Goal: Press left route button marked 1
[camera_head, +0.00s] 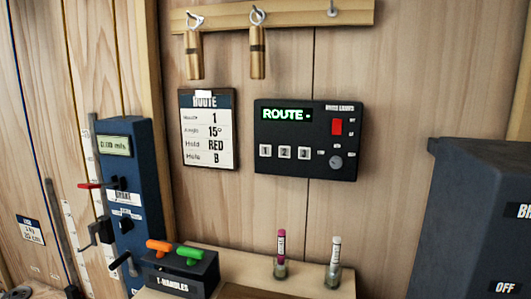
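The black route box (308,139) is fixed to the wooden wall right of centre. Its green display (286,114) reads "ROUTE -". The button marked 1 (265,150) is the leftmost, then 2 (285,152) and 3 (303,153). Neither of my grippers shows clearly in this view.
A route card (209,132) hangs left of the box, reading 1, 15°, RED, B. A blue device (130,190) with a red lever stands at left. Below are a T-handle holder (180,275) and two small tubes on a ledge. A dark box (470,225) fills the right.

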